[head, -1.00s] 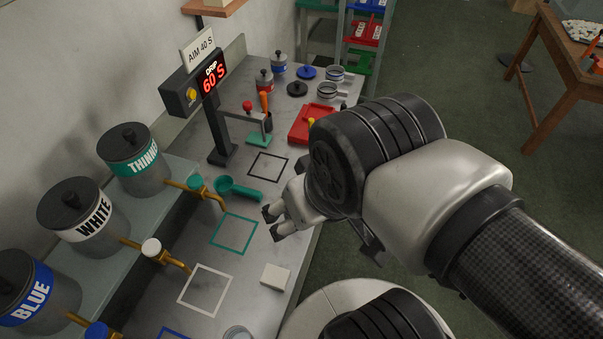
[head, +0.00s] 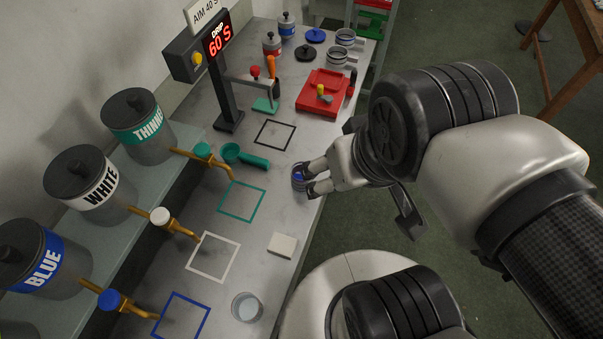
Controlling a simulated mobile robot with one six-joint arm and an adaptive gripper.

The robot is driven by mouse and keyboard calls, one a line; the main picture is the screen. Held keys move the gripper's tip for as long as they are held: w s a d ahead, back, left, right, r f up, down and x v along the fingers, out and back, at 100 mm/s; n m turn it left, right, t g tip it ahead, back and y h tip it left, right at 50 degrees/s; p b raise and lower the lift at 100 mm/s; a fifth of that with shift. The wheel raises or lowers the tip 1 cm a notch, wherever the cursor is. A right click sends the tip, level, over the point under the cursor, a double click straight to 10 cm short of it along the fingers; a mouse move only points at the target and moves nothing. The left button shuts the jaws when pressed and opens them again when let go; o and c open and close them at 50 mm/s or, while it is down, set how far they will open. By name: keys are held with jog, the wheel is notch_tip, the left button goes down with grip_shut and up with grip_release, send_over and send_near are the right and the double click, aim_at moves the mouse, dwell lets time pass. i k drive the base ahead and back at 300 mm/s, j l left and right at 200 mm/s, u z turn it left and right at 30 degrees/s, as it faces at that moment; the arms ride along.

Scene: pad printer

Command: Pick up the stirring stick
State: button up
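I cannot make out a stirring stick for certain in the head view. My gripper (head: 306,179) is low over the right edge of the grey bench, with its two fingers apart. A small round blue-and-white item (head: 298,181) shows at the fingertips, partly covered by them; whether they touch it I cannot tell. An orange-handled tool (head: 271,67) stands upright at the back by the drip stand, its lower part partly hidden.
Blue, white and thinner tanks with taps line the left shelf. A white block (head: 282,245) and clear cup (head: 247,307) are nearer me. A green scoop (head: 245,157), red tray (head: 323,94) and open tins (head: 337,56) lie further back. Outlined squares are empty.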

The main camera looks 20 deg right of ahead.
aim_at(270, 63)
jog(key=i+l+u, duration=0.1)
jog(key=u, duration=0.7)
jog(key=i+l+u, duration=0.35)
jog(key=l, duration=0.55)
jog(key=l+u, duration=0.3)
jog(key=l, duration=0.55)
jog(key=l+u, duration=0.35)
jog(key=l, duration=0.6)
